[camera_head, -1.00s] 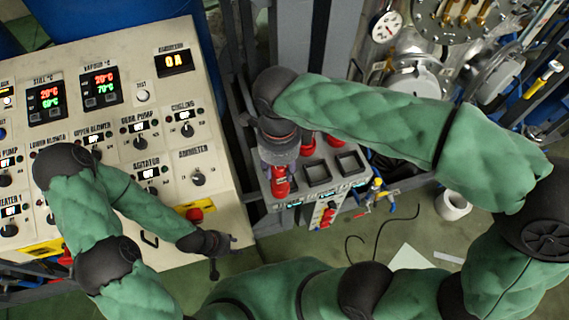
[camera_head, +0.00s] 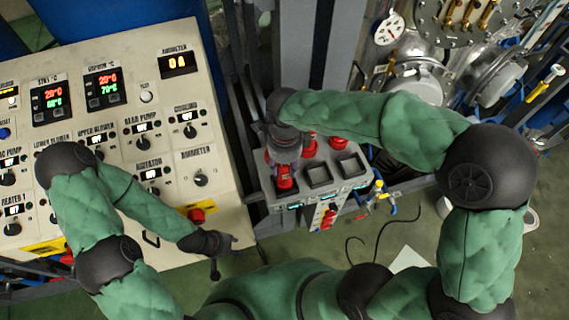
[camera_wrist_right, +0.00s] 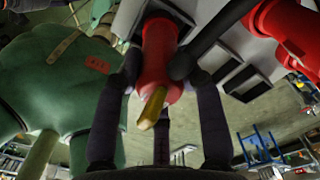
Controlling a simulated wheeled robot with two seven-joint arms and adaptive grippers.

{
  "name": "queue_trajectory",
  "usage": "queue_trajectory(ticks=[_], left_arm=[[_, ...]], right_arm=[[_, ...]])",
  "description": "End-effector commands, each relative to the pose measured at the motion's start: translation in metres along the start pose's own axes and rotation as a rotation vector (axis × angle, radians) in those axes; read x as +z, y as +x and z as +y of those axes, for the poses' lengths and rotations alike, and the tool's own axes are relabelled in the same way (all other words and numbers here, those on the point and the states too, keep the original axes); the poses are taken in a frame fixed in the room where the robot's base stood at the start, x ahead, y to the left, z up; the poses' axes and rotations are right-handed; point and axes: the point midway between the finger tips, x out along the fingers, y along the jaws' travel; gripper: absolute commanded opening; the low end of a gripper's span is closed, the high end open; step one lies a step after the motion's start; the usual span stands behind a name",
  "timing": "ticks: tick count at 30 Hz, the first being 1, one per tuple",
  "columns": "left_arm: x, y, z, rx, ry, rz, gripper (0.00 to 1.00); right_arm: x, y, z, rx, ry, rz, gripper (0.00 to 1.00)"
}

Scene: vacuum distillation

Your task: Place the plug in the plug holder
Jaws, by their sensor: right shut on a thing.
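The plug holder (camera_head: 353,183) is a grey box with square sockets, right of the control panel. My right gripper (camera_head: 284,163) is over its left side, shut on a red plug (camera_head: 285,184). In the right wrist view the held plug (camera_wrist_right: 160,55) is between the dark fingers, with a brass-coloured tip (camera_wrist_right: 152,108) pointing back toward the camera. The plug's far end is at the holder's left row; I cannot tell how deep it sits. My left gripper (camera_head: 225,254) is empty and open, by the panel's front edge.
Two more red plugs (camera_head: 309,146) (camera_head: 338,142) stand in the holder's back sockets; two front sockets look empty. The control panel (camera_head: 225,185) with knobs and displays fills the left. Red and yellow valves (camera_head: 378,195) stand right of the holder. A grey column rises behind.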

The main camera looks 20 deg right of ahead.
Motion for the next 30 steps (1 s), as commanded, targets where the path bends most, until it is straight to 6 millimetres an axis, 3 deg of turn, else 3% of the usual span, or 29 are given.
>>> queue_trajectory(ticks=[9, 10, 12, 23, 30], left_arm=[[0.000, 0.004, -0.002, 0.000, 0.000, 0.000, 0.40], [0.000, 0.003, -0.001, 0.000, 0.000, 0.000, 0.40], [0.000, 0.003, -0.001, 0.000, 0.000, 0.000, 0.40], [0.000, 0.001, -0.001, 0.000, 0.000, 0.000, 0.40], [0.000, 0.000, 0.000, 0.000, 0.000, 0.000, 0.40]], right_arm=[[0.000, 0.004, 0.000, -0.001, 0.000, -0.001, 0.00], [0.000, 0.003, 0.000, 0.000, 0.000, 0.000, 0.47], [0.000, 0.003, 0.000, 0.000, 0.000, 0.000, 0.62], [0.000, 0.001, 0.000, -0.001, 0.000, 0.000, 0.62], [0.001, -0.027, -0.001, -0.006, 0.000, -0.004, 0.62]])
